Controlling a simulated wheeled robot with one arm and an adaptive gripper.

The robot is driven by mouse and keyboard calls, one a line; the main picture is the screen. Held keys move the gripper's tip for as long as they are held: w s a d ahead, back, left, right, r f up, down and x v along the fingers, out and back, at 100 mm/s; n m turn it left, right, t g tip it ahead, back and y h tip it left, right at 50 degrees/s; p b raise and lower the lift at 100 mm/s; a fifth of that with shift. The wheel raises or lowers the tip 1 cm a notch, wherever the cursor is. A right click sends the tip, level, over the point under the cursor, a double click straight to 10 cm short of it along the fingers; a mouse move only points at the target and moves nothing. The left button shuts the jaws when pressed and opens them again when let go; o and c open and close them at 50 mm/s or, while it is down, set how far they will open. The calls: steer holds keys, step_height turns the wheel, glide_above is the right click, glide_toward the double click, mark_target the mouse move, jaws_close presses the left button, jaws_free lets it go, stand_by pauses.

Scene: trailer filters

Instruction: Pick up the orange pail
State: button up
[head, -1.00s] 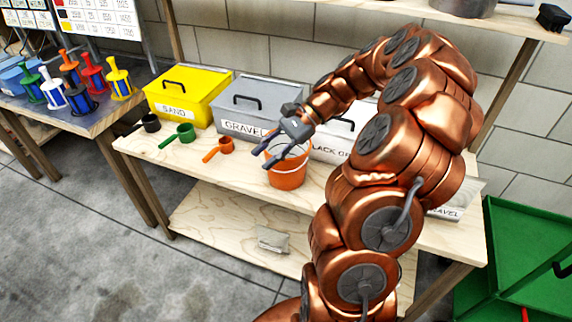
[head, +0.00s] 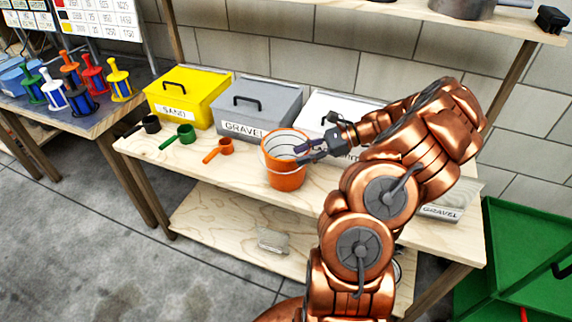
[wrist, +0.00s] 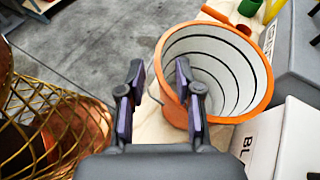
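The orange pail (head: 286,178) stands upright on the wooden bench, with a pale ringed inside and a thin wire handle around its front. In the wrist view the pail (wrist: 253,58) is right of centre, its mouth facing the camera. My gripper (head: 299,153) is at the pail's right rim in the head view. I cannot tell whether either finger touches the pail.
Behind the pail are the yellow sand box (head: 190,93), the grey gravel box (head: 258,106) and a white box (head: 340,104) close to my gripper. Orange (head: 225,146), green (head: 186,133) and black scoops (head: 151,124) lie left. The bench front (head: 235,184) is bare.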

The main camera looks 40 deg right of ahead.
mark_target(288, 159)
steer(key=p+x, duration=0.1)
steer(key=x, duration=0.3)
steer(key=shift+w+d, duration=0.1)
steer(key=shift+w, duration=0.15)
steer(key=shift+w+a+f, duration=0.2)
steer(key=shift+a, duration=0.1)
steer(key=shift+c, duration=0.3)
jaws_close()
